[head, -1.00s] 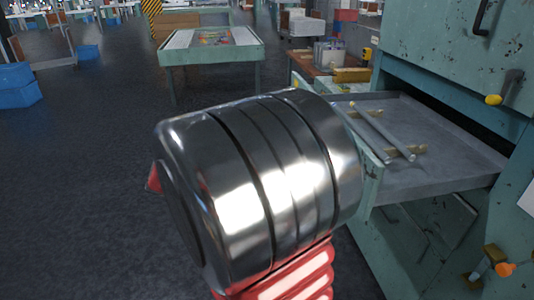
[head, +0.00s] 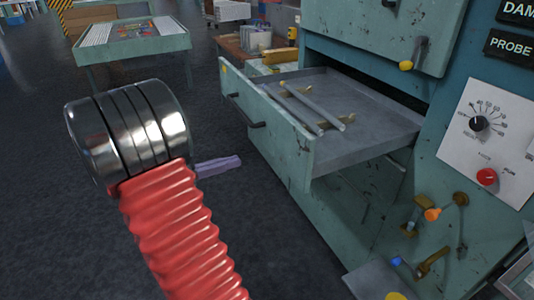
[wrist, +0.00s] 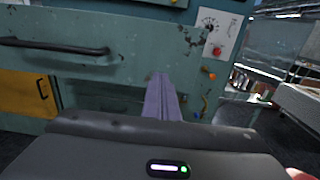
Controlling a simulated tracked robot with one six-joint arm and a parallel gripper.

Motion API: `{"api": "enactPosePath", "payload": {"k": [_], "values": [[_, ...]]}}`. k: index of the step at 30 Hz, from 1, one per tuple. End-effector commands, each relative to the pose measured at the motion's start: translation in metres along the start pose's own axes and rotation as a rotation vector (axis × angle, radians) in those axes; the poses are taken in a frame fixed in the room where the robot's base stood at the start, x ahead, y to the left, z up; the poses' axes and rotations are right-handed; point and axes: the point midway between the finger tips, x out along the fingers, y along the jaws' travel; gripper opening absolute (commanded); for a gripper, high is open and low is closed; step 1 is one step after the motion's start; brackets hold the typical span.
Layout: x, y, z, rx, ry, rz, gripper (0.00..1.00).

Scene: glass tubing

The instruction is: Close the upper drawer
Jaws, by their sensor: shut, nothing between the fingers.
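The upper drawer (head: 290,140) is a grey-lined tray with a worn teal front and a dark handle, pulled well out of the teal cabinet in the head view. Two pale rods (head: 316,108) lie on small yellowish rests inside it. My gripper (head: 232,162) shows as shut lilac fingers left of the drawer front, with a visible gap in the picture. In the wrist view the shut fingers (wrist: 161,84) point ahead at the teal front, right of a dark handle (wrist: 55,46). Whether they touch it cannot be told there.
Above the drawer is a closed teal panel with a yellow-tipped handle (head: 406,65). A dial panel (head: 495,128) and coloured valves (head: 432,213) are on the right. A teal table (head: 135,42) stands at the back left. The dark floor left of the cabinet is clear.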

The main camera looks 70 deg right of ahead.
Motion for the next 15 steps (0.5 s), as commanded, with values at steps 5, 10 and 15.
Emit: {"api": "enactPosePath", "payload": {"k": [5,10,15], "values": [[0.009,-0.001,0.000,0.000,0.001,-0.002,0.00],[0.029,-0.001,0.000,0.000,0.001,-0.004,0.00],[0.054,-0.001,0.000,0.000,0.001,-0.005,0.00]]}}
